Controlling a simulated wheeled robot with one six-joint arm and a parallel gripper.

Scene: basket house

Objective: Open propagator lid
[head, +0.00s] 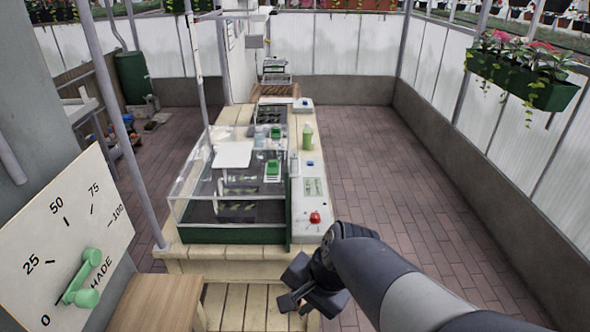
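The propagator (215,235) is a clear-walled box with a dark green base, on the near end of the pale wooden bench. Its clear top looks down over the box, but I cannot tell where the lid's edge or handle is. Inside or behind the clear panels I see a white panel (232,155) and dark trays. My gripper (295,303) is in front of the bench's near right corner, apart from the propagator and pointing down and left. Its dark fingertips look spread, with nothing between them.
A red button (315,217) sits on the bench right of the propagator, with a green bottle (307,136) farther back. A shade dial board (70,245) with a green handle stands at left, by a wooden top (158,303). The brick floor at right is clear.

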